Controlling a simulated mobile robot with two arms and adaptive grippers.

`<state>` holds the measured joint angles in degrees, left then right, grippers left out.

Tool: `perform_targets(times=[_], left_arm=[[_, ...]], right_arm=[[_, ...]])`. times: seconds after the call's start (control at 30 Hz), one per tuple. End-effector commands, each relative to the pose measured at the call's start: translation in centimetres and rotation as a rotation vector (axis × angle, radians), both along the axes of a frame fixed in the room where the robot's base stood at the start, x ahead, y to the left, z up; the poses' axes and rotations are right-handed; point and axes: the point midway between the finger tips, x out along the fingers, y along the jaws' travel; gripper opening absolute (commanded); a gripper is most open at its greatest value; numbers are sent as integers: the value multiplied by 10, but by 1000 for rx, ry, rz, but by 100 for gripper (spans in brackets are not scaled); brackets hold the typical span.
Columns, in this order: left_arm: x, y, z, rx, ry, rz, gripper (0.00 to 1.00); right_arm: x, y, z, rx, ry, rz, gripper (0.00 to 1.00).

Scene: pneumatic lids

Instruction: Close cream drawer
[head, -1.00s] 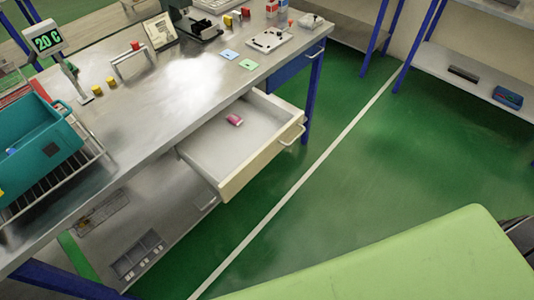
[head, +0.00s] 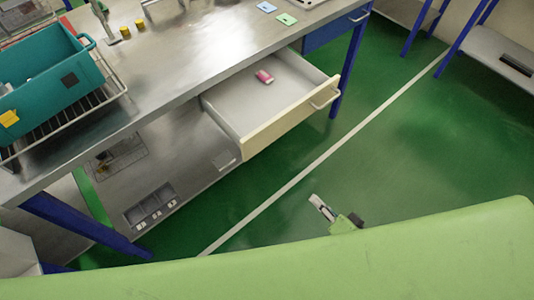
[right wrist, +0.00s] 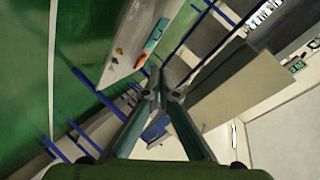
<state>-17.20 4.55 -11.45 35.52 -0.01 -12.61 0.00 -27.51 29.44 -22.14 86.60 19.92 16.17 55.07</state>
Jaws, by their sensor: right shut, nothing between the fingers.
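The cream drawer (head: 288,128) is pulled out from under the steel workbench (head: 180,70) in the head view. Its bar handle (head: 325,98) is on the front panel, and a small pink object (head: 264,77) lies inside. My right gripper (head: 318,203) is low over the green floor in the head view, in front of the drawer and apart from it. In the right wrist view the gripper's fingers (right wrist: 160,90) meet at the tips, shut and empty. My left gripper is not in view.
A teal bin (head: 50,100) stands on a wire rack at the bench's left end. A blue drawer (head: 335,28) sits shut to the right of the cream one, near a blue leg (head: 349,70). The green floor (head: 400,140) in front is clear.

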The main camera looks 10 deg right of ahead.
Motion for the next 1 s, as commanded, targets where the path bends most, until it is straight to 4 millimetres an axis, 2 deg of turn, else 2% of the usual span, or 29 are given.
perform_targets(times=[0.03,0.1,0.2,0.33,0.43,0.57,1.0], left_arm=[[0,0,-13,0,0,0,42],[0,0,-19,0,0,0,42],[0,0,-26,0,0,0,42],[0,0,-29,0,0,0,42],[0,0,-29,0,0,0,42],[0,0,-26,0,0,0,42],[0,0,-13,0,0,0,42]], right_arm=[[4,15,26,122,-40,6,0],[7,33,66,290,-75,11,0],[5,52,113,488,-97,25,0],[0,65,148,641,-101,40,0],[1,69,159,684,-100,43,0],[12,76,162,688,-104,42,0],[89,123,162,685,-105,43,0]])
